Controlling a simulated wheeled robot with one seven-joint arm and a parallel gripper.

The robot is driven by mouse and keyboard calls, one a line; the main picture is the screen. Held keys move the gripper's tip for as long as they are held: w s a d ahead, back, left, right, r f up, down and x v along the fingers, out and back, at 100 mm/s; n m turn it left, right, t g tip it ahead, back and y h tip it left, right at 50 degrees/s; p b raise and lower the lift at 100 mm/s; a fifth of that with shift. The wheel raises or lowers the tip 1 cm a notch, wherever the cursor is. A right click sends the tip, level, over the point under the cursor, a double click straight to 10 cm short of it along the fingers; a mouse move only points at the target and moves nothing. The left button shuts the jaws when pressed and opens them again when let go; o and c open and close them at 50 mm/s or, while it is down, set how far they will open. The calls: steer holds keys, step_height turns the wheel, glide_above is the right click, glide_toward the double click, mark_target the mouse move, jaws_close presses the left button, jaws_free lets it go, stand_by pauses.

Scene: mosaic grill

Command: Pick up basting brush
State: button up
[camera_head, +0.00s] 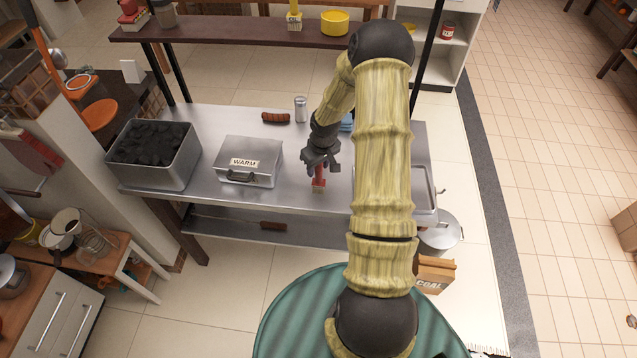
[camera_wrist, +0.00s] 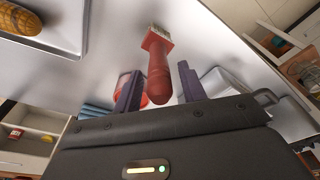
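The basting brush (camera_head: 318,179) has a red handle and a pale bristle head. It is on the steel table, near the front edge, right of the box marked WARM. In the wrist view, the brush (camera_wrist: 158,65) points away from me, with its handle end toward my gripper. My gripper (camera_head: 320,164) is over the handle end in the head view. In the wrist view, my gripper (camera_wrist: 159,88) is open, with one dark finger on each side of the handle and visible gaps to both. Whether the fingertips reach down to handle height is hard to tell.
The WARM box (camera_head: 248,160) stands left of the brush, and a bin of charcoal (camera_head: 155,153) further left. A sausage-like red item (camera_head: 275,118) and a shaker (camera_head: 301,109) lie behind. A tray (camera_wrist: 70,42) holding corn (camera_wrist: 20,19) is at right, partly behind my arm in the head view.

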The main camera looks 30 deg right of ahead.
jaws_close()
steer(key=shift+r, duration=0.1)
step_height(320, 180, up, 10)
steer(key=shift+f+b, duration=0.1)
steer(key=shift+b, duration=0.75)
